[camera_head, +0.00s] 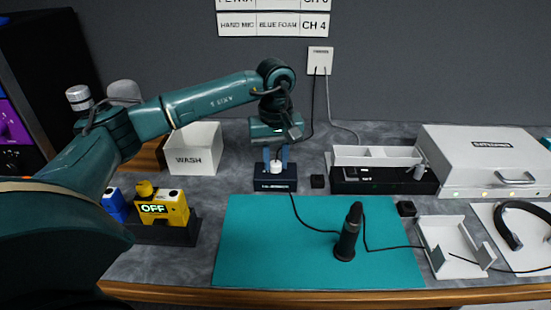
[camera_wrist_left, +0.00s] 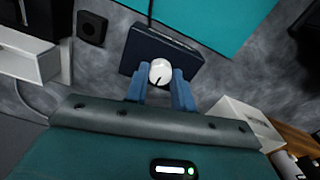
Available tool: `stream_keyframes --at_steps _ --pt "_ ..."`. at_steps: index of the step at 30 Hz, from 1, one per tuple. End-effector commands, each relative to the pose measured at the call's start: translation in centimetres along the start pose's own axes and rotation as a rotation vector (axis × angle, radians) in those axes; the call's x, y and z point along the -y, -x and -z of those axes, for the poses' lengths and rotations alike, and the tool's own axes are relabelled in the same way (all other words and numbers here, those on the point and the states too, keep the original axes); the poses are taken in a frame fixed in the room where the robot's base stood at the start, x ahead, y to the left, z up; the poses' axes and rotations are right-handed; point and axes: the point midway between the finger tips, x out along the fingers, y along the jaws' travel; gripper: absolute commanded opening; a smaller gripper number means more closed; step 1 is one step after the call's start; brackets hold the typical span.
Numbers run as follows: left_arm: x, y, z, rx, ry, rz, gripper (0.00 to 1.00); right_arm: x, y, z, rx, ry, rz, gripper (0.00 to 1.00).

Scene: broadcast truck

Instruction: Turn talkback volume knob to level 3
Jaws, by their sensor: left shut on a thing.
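The talkback box (camera_head: 275,184) is a small dark navy block on the grey worktop, behind the teal mat. Its white round volume knob (camera_wrist_left: 160,72) carries a dark pointer line, seen in the left wrist view. My left gripper (camera_head: 276,160) reaches down over the box from above, and its blue fingers stand on either side of the knob. In the left wrist view the fingers (camera_wrist_left: 160,84) are shut on the knob. The box also shows in the wrist view (camera_wrist_left: 140,47). Level marks around the knob cannot be read. My right gripper is not in view.
A teal mat (camera_head: 240,250) with an upright black microphone (camera_head: 348,232) lies in front. A yellow OFF unit (camera_head: 163,207) stands farther left, near my arm.

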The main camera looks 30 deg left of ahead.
Motion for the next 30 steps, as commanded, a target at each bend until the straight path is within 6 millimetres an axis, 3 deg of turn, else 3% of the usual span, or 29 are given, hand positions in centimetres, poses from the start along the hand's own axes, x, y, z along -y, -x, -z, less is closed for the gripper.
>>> stream_keyframes --at_steps 9,10,18,26,30 --pt "0.0 0.1 0.0 0.000 0.000 -0.002 0.02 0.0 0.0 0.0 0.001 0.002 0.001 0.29" --pt "0.0 0.1 0.0 0.000 0.000 -0.002 0.26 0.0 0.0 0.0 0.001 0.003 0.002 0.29" --pt "0.0 0.1 0.0 0.000 0.000 -0.001 0.47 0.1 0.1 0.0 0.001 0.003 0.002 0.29" --pt "0.0 0.2 0.0 -0.001 0.000 -0.001 0.47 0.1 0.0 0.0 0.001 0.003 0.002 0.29" --pt "-0.1 1.6 0.1 -0.002 0.000 -0.003 0.47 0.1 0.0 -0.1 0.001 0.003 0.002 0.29"
